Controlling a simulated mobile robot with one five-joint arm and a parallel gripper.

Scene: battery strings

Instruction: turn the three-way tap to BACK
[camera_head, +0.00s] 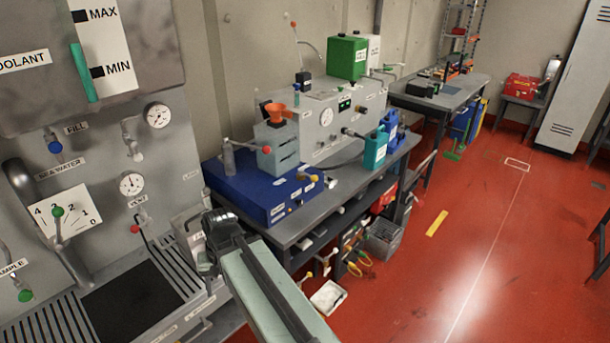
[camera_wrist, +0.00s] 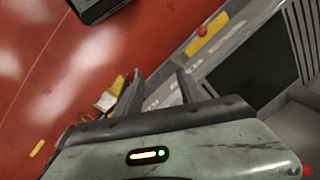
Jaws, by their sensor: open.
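No label reading BACK is legible, and I cannot tell for sure which fitting is the three-way tap. In the head view a lever with a red knob (camera_head: 265,150) sticks out by the grey block with an orange funnel (camera_head: 275,109) on the bench. On the left panel a lever with a green knob (camera_head: 58,212) stands before a numbered white plate. My gripper (camera_wrist: 160,82) shows in the wrist view with its two fingers apart and nothing between them. In the head view my arm reaches in front of the bench's near end, apart from these levers.
The bench (camera_head: 345,195) carries a blue box (camera_head: 262,192), a grey machine, a green can (camera_head: 347,57) and teal and blue jugs. A drip grating (camera_head: 50,325) lies below the left panel. The red floor (camera_head: 475,240) at right is mostly clear.

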